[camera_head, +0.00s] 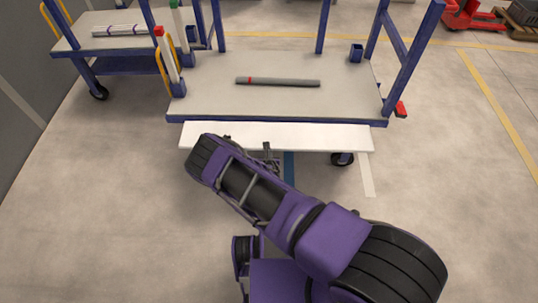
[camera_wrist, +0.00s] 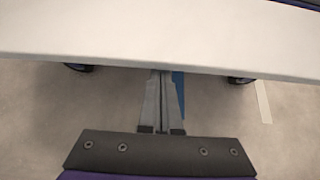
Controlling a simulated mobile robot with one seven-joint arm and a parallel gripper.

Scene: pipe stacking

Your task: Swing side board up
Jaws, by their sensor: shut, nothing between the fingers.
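The white side board (camera_head: 320,136) runs along the near edge of the blue-framed cart, a little below the cart's grey top (camera_head: 215,100). It also spans the upper part of the wrist view (camera_wrist: 160,40). My gripper (camera_head: 268,152) is at the board's near edge, about mid-length; its fingers (camera_wrist: 162,80) are shut and empty, with their tips at or just under the board's edge. I cannot tell whether they touch the board. My arm hides part of the board's lower left edge in the head view.
A grey pipe with a red band (camera_head: 290,82) lies on the cart top. Blue posts (camera_head: 412,60) rise at the cart's corners. A second cart (camera_head: 75,35) holding pipes (camera_head: 115,31) stands at the back left. A red pallet jack (camera_head: 470,15) is far right. Open floor lies on both sides.

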